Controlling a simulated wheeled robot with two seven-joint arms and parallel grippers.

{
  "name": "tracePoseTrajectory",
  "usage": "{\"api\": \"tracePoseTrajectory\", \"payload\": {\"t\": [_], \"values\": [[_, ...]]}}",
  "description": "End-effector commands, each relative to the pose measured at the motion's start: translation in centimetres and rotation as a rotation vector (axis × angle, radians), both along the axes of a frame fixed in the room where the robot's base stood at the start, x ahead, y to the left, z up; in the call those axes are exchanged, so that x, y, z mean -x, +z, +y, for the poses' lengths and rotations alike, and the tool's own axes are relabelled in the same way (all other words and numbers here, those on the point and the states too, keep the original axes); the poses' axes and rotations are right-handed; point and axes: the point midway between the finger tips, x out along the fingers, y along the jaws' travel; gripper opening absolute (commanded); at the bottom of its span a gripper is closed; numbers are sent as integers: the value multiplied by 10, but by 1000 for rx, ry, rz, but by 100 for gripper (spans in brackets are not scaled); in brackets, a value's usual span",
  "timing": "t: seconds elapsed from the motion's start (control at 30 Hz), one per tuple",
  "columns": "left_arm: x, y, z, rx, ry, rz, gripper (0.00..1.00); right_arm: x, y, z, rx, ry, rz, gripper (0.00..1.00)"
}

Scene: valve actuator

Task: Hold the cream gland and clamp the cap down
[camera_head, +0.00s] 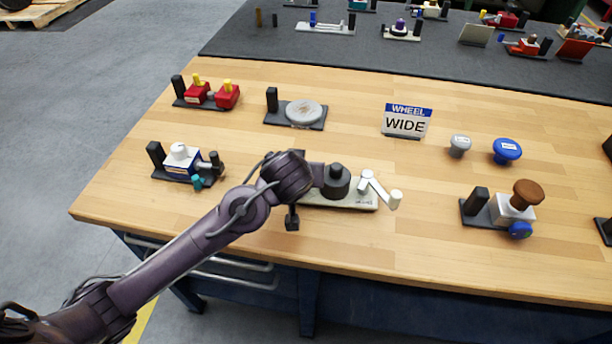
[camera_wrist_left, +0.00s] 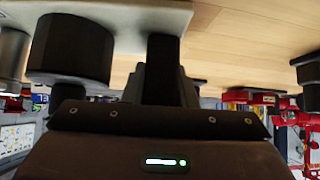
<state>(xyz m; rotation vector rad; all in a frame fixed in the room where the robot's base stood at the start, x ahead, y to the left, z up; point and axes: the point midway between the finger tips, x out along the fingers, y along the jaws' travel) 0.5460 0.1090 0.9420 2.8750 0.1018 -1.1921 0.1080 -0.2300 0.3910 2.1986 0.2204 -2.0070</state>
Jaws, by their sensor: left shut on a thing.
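The cream gland (camera_head: 345,202) is a long cream plate on the front middle of the table. A dark stepped cylinder (camera_head: 336,184) stands on it, and at its right end is a white clamp lever (camera_head: 376,184) with a cream knob (camera_head: 396,196), swung out to the right. My left gripper (camera_head: 314,174) is at the plate's left end. The left wrist view shows it shut on a dark upright post (camera_wrist_left: 163,60) of the gland, beside the dark cylinder (camera_wrist_left: 72,50). The head view hides this post. My right gripper is not in view.
Left of my arm stands a blue-and-white fixture (camera_head: 182,160). Behind are a grey disc fixture (camera_head: 304,112), a red fixture (camera_head: 212,96) and a "WHEEL WIDE" sign (camera_head: 406,121). Grey (camera_head: 459,146) and blue (camera_head: 507,150) knobs and a brown-knobbed fixture (camera_head: 512,208) stand right.

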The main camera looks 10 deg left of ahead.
Motion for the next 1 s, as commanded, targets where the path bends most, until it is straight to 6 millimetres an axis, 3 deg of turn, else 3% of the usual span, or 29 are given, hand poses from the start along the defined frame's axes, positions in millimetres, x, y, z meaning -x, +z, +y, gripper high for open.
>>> {"api": "tracePoseTrajectory", "payload": {"t": [0.2, 0.4, 0.47, 0.73, 1.0], "values": [[-1, 46, -1, 9, -1, -7, 0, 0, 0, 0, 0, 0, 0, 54], [-1, 75, -1, 5, 0, -5, 0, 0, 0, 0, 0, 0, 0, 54], [-1, 73, -1, 1, 0, -3, 0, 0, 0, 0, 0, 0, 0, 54], [-1, 24, 0, -1, 0, -1, 0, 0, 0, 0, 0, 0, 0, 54], [-1, 9, 0, 3, 0, -3, 0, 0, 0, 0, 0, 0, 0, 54]]}}
